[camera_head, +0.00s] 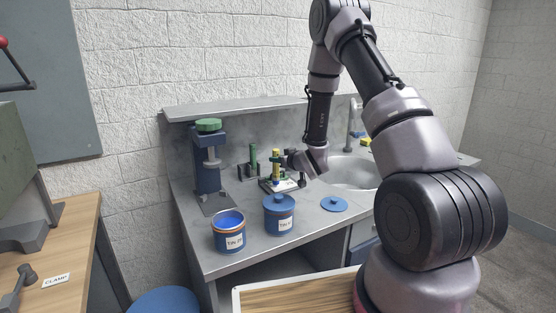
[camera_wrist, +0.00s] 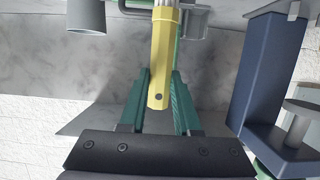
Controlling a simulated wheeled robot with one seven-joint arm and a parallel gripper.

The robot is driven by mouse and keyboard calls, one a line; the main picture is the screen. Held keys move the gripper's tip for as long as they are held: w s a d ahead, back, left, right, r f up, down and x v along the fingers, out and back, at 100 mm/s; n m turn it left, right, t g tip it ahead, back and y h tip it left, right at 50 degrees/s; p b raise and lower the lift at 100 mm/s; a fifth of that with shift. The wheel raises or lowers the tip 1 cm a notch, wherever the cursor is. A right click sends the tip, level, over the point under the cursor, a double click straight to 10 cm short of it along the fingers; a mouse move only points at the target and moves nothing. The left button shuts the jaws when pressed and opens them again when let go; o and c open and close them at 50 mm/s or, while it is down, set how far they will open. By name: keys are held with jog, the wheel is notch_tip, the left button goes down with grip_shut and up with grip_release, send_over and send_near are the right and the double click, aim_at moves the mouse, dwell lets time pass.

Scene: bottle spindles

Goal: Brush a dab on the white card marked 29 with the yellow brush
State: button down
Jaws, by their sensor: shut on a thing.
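The yellow brush (camera_head: 276,158) stands roughly upright over the counter in the head view. Its yellow handle (camera_wrist: 161,60) runs between the green fingers of my gripper (camera_wrist: 161,80) in the wrist view. My gripper (camera_head: 284,158) is shut on this handle. A white card (camera_head: 286,185) lies on the counter just below the brush. Its marking is too small to read. The brush tip is hidden, so I cannot tell whether it touches the card.
An open tin of blue paint (camera_head: 228,232) and a lidded blue tin (camera_head: 279,219) stand at the counter front. A loose blue lid (camera_head: 334,204) lies right. A blue press (camera_head: 207,165) and green upright item (camera_head: 253,160) stand left; a sink (camera_head: 350,174) is right.

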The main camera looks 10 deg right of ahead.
jog(key=shift+f, duration=0.6)
dwell(0.5)
jog(key=shift+d, duration=0.15)
jog(key=shift+w+d+r, duration=0.1)
jog(key=shift+w+d, duration=0.1)
jog(key=shift+d, duration=0.3)
jog(key=shift+w+d, duration=0.15)
jog(key=shift+d, duration=0.3)
jog(key=shift+a, duration=0.1)
jog(key=shift+s+a, duration=0.2)
jog(key=shift+a, duration=0.3)
jog(key=shift+s+a, duration=0.15)
jog(key=shift+a, duration=0.35)
jog(key=shift+d, duration=0.15)
